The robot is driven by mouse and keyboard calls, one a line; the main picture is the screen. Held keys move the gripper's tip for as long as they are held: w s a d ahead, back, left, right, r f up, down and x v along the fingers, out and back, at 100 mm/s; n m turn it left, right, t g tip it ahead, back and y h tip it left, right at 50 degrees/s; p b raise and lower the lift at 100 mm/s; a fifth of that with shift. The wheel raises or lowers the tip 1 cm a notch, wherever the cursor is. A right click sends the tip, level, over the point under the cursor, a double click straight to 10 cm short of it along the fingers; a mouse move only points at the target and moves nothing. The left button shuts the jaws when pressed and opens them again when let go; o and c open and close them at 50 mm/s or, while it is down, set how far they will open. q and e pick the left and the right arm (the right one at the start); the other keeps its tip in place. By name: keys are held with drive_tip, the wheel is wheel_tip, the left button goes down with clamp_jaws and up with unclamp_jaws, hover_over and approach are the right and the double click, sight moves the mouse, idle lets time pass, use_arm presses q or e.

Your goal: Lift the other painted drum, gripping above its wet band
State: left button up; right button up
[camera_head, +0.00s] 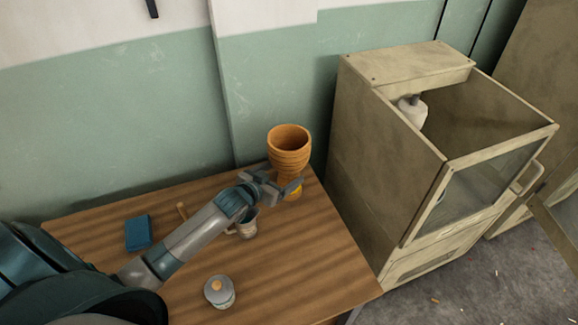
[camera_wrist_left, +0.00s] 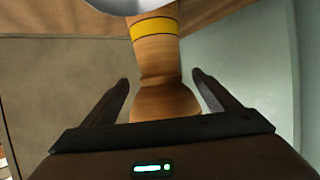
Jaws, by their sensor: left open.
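An orange-brown goblet drum (camera_head: 289,143) stands upright at the back right corner of the table, with a ribbed bowl on top. Its yellow band (camera_head: 297,190) is low on the stem, partly hidden by my gripper. My left gripper (camera_head: 279,187) is open at the drum's narrow part. In the left wrist view the drum (camera_wrist_left: 165,100) appears between the open fingers (camera_wrist_left: 161,82), with gaps on both sides. The yellow band (camera_wrist_left: 153,28) is beyond the fingertips, towards the top of that picture. My right gripper is not in view.
The wooden table (camera_head: 300,265) also holds a blue block (camera_head: 138,233), a mug (camera_head: 247,226) under my left forearm and a lidded jar (camera_head: 219,291). A beige cabinet (camera_head: 365,165) with an open top stands at the right, a whitish object (camera_head: 414,110) inside. The wall is close behind the drum.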

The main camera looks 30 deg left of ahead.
use_arm(q)
drive_tip(key=shift+x, duration=0.8)
drive_tip(key=c, duration=1.8)
drive_tip(key=shift+r, duration=0.15)
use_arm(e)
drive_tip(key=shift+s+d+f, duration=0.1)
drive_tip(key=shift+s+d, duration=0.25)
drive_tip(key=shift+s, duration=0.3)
